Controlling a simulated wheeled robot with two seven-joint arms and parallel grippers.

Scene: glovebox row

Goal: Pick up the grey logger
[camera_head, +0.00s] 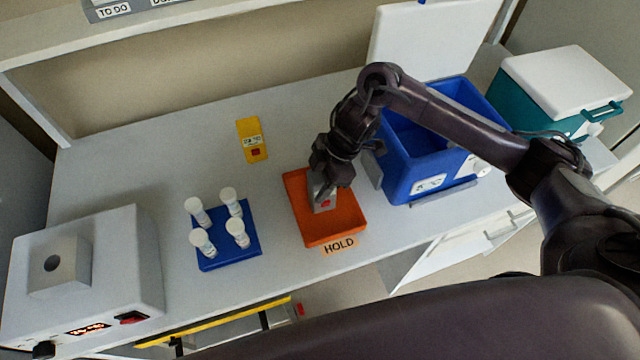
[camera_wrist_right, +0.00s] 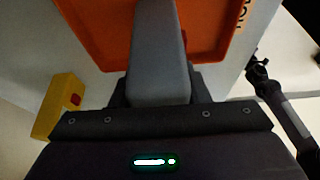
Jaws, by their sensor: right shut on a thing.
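The grey logger (camera_head: 324,204) is over the orange tray (camera_head: 298,188) marked HOLD, with a small red spot on its face. My right gripper (camera_head: 324,190) is shut on it from above. In the right wrist view the logger (camera_wrist_right: 158,60) stands between the fingers, with the orange tray (camera_wrist_right: 95,30) behind it. I cannot tell whether the logger still touches the tray floor.
A yellow logger (camera_head: 251,140) lies behind the tray. A blue rack (camera_head: 232,256) with several white-capped vials stands left. An open blue cooler box (camera_head: 408,180) stands close right of my gripper, with a teal box (camera_head: 535,95) beyond. A white instrument (camera_head: 120,250) is at front left.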

